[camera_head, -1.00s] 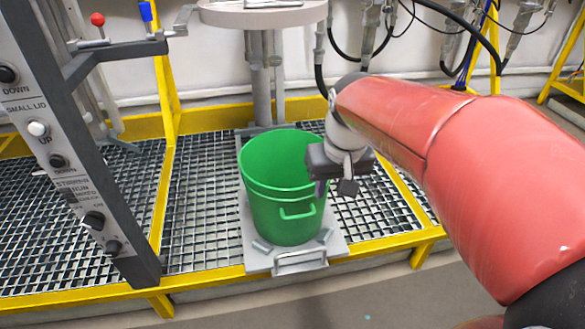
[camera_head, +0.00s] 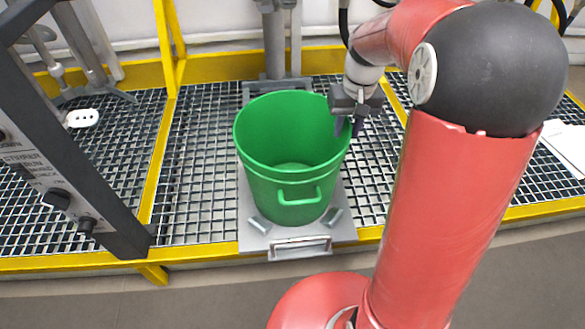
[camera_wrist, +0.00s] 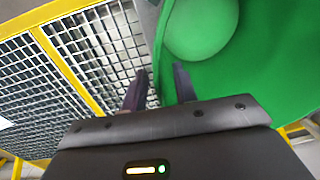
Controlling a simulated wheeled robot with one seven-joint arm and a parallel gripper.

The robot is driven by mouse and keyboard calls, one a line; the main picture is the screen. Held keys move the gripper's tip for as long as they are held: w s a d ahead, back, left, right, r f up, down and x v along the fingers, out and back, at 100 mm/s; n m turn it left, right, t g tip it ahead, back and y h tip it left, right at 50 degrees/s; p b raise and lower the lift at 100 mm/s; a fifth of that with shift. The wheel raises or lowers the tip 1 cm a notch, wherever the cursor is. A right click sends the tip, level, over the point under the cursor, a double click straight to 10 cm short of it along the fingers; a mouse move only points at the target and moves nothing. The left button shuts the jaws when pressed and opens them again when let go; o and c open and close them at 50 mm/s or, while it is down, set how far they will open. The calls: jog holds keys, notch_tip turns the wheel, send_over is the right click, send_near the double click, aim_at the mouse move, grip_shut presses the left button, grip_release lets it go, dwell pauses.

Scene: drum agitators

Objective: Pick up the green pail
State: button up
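The green pail (camera_head: 283,172) stands upright and open on a grey plate (camera_head: 253,236) on the grating. A handle on its front faces the camera. My gripper (camera_head: 348,127) is at the pail's right rim, pointing down. In the wrist view my gripper (camera_wrist: 159,82) is open, with one finger over the grating outside the pail (camera_wrist: 262,60) and the other inside it. The pail's wall runs between the fingers, with gaps visible; I cannot tell whether either finger touches it.
A dark control panel post (camera_head: 60,165) stands at the left. Yellow rails (camera_head: 200,253) edge the grating (camera_head: 200,165). A grey column (camera_head: 274,45) stands behind the pail. A white paper-like sheet (camera_head: 566,150) lies at the right.

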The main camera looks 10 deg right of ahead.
aim_at(342, 147)
notch_tip(342, 147, down, 3)
jog(key=shift+a+f, duration=0.1)
jog(key=shift+a, duration=0.05)
jog(key=shift+c, duration=0.3)
grip_shut()
jog(key=shift+w, duration=0.1)
dwell(1.0)
